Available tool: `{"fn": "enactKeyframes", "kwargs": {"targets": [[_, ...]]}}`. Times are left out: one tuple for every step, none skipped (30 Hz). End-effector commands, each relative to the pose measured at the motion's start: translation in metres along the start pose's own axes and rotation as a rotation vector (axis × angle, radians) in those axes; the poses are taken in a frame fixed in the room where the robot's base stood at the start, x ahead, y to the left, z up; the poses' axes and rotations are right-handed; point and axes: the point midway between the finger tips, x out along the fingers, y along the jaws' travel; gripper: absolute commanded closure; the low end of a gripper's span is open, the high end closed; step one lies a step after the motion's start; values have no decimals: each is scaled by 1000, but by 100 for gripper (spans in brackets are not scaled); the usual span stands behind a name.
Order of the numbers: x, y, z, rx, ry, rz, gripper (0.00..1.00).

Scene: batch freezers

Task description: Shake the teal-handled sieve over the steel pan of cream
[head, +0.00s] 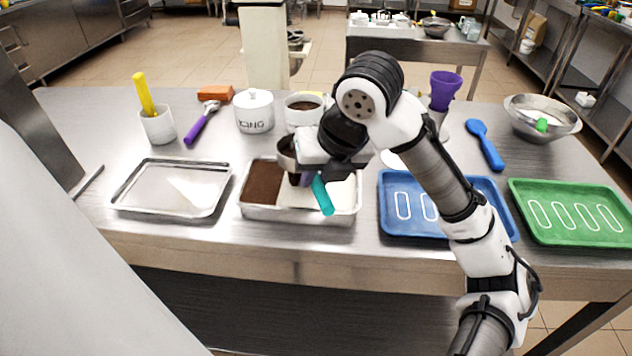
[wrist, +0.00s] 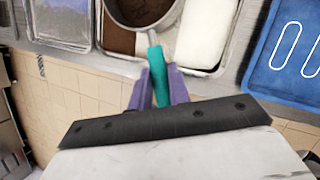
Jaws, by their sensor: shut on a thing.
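My gripper (wrist: 157,88) is shut on the teal handle of the sieve; the handle (head: 322,196) also shows below my wrist in the head view. The sieve bowl (wrist: 140,8) holds brown powder and hangs over the steel pan (head: 300,214). The bowl is partly hidden by my wrist in the head view (head: 287,152). In the pan, the left part is covered in brown powder (head: 263,184). The cream on the right (wrist: 205,35) is white and bare.
An empty steel tray (head: 172,188) lies left of the pan. A blue tray (head: 400,222) and a green tray (head: 575,212) lie to the right.

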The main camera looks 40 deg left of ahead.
Motion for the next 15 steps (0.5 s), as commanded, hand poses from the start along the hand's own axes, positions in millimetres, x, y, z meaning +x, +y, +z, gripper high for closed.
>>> {"fn": "enactKeyframes", "kwargs": {"targets": [[-1, 1, -1, -2, -1, 0, 100], [-2, 2, -4, -2, -2, 0, 100], [-4, 4, -9, -2, -2, 0, 100], [-6, 6, -13, -3, -2, 0, 100], [-7, 7, -17, -2, -2, 0, 100], [-9, 9, -22, -1, -2, -1, 100], [-10, 11, -24, -1, -2, -1, 100], [-10, 12, -27, -1, -2, -1, 100], [-11, 13, -30, -1, -1, 0, 100], [-10, 13, -30, 0, 0, 0, 100], [-10, 13, -29, 1, 0, 1, 100], [-8, 11, -26, 2, 0, 1, 100], [-7, 10, -22, 2, 0, 1, 100], [-5, 8, -18, 3, 1, 1, 100], [-3, 5, -13, 3, 1, 1, 100]]}}
